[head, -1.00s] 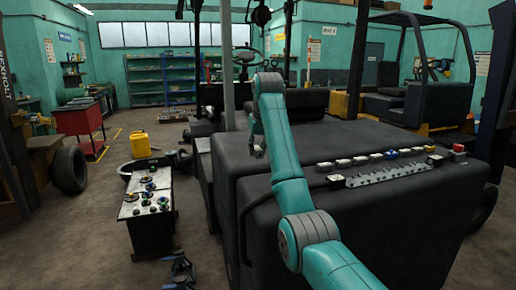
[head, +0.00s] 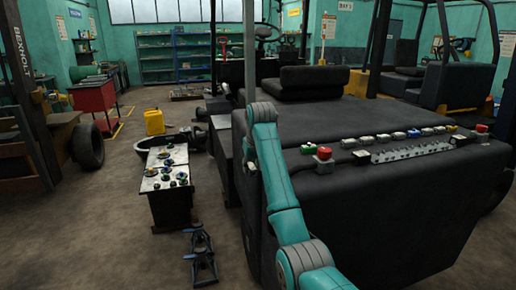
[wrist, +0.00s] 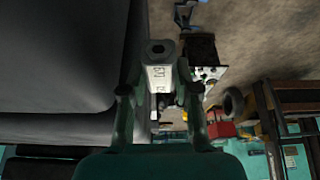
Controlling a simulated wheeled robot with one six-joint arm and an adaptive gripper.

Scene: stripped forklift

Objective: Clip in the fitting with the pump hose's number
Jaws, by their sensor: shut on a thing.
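In the wrist view my gripper (wrist: 160,92) is shut on a pale fitting (wrist: 159,78). The fitting has a dark round end with a hole and dark printed characters on its side that I cannot read surely. In the head view the gripper and held fitting do not show; only my teal arm does. A row of small blocks, mostly white with one blue block (head: 414,133), lies along the top edge of the black forklift body (head: 400,210). A grey strip with a row of holes (head: 412,152) lies in front of them. I cannot make out the pump hose or its number.
A low table (head: 150,186) with several coloured-topped parts stands left of the forklift. Dark stands (head: 201,262) lie on the floor before it. A yellow can (head: 154,122) and a tyre (head: 87,146) are farther back. Floor at the lower left is clear.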

